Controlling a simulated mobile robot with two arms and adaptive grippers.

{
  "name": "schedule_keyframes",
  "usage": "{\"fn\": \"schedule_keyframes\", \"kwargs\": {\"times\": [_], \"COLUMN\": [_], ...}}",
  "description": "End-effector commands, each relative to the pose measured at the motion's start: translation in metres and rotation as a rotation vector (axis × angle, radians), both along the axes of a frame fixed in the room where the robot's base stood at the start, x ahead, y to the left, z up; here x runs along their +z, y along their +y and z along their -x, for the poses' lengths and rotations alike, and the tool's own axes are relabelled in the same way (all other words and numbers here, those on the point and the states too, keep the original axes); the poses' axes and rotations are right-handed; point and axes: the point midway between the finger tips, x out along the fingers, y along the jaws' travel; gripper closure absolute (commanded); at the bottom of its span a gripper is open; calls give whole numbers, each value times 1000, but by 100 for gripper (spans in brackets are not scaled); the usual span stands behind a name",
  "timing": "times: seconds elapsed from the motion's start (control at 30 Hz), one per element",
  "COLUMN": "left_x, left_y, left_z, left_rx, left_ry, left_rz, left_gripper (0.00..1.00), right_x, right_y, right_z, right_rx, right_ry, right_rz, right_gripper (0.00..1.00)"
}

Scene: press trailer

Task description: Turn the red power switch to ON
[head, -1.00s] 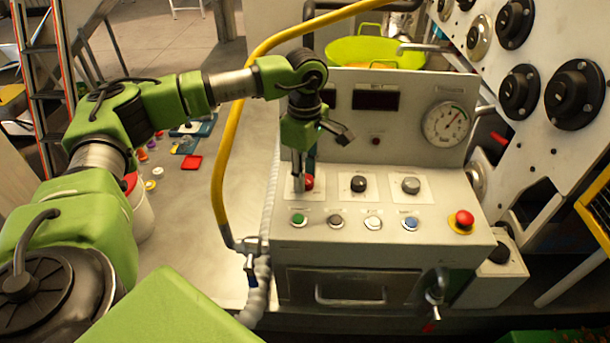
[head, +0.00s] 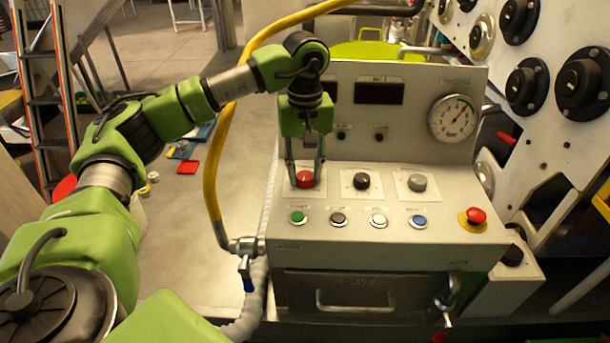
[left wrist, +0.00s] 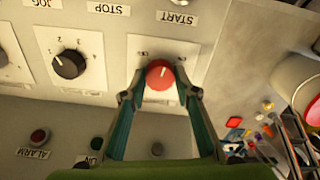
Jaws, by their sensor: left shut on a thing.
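The red power switch (head: 305,178) is a round red knob on a white plate at the left of the control panel's sloped face. It also shows in the left wrist view (left wrist: 160,74), with a pale pointer line on it. My left gripper (head: 305,182) points down from above, and its two fingertips are shut on the red knob, one on either side. In the left wrist view the fingers (left wrist: 161,80) flank the knob. The plate's small lettering is too small to read. My right gripper is not in view.
A black selector knob (head: 361,181) and a grey knob (head: 417,182) sit to the right. Below are green (head: 298,217), dark, white and blue (head: 419,221) buttons. A red emergency button (head: 475,216) is at the right. A yellow hose (head: 215,165) runs along the left.

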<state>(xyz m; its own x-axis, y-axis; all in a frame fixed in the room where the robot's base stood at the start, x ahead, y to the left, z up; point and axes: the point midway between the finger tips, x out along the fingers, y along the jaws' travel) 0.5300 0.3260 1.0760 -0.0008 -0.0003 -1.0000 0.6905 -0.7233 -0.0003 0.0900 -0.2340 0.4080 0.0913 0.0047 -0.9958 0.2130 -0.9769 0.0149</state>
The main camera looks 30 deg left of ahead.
Motion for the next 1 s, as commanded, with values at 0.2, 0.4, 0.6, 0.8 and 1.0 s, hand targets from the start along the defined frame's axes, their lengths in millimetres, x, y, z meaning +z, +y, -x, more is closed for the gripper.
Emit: {"fn": "schedule_keyframes", "kwargs": {"times": [0.2,0.4,0.6,0.8,1.0], "left_x": [0,0,1,1,2], "left_y": [-1,-1,-1,0,0], "left_z": [-1,-1,-1,-1,0], "left_rx": [-204,-372,-500,-580,-615], "left_ry": [-4,-4,-4,-3,-3], "left_rz": [2,1,1,1,1], "left_gripper": [93,93,93,93,93], "right_x": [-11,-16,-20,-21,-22], "right_y": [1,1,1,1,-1], "right_z": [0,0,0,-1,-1], "right_rx": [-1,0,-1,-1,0], "right_ry": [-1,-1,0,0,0], "right_rz": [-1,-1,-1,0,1], "right_gripper": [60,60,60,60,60]}}
